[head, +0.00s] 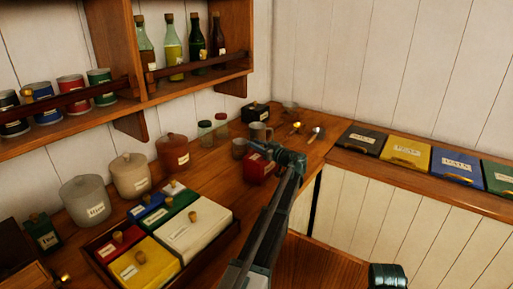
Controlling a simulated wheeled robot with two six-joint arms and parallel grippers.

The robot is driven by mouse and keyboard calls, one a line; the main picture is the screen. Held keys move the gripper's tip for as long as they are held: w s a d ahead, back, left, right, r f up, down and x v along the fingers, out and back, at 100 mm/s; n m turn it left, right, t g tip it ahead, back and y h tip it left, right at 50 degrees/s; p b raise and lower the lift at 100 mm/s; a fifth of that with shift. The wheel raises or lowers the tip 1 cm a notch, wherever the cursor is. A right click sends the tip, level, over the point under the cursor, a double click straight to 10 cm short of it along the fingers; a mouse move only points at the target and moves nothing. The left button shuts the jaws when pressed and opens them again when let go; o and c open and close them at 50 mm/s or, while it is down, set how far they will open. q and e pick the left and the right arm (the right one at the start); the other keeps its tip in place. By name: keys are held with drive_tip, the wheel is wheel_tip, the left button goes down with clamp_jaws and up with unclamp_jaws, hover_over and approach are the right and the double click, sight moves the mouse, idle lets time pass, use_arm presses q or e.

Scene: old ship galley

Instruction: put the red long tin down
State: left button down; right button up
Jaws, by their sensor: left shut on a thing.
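Metal mugs (260,132), a black tin (255,112) and spoons (316,133) stand or lie close behind. A tray (213,250) of coloured boxes and several canisters (172,152) fill the left counter. Coloured boxes (408,151) line the right ledge.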

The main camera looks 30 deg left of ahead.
use_arm(q)
drive_tip(key=shift+f, duration=0.15)
drive_tip(key=c, duration=0.7)
unclamp_jaws()
drive_tip(key=shift+o, duration=0.2)
drive_tip(key=shift+r, duration=0.2)
drive_tip(key=v, duration=1.2)
drive_tip(key=shift+f, duration=0.1)
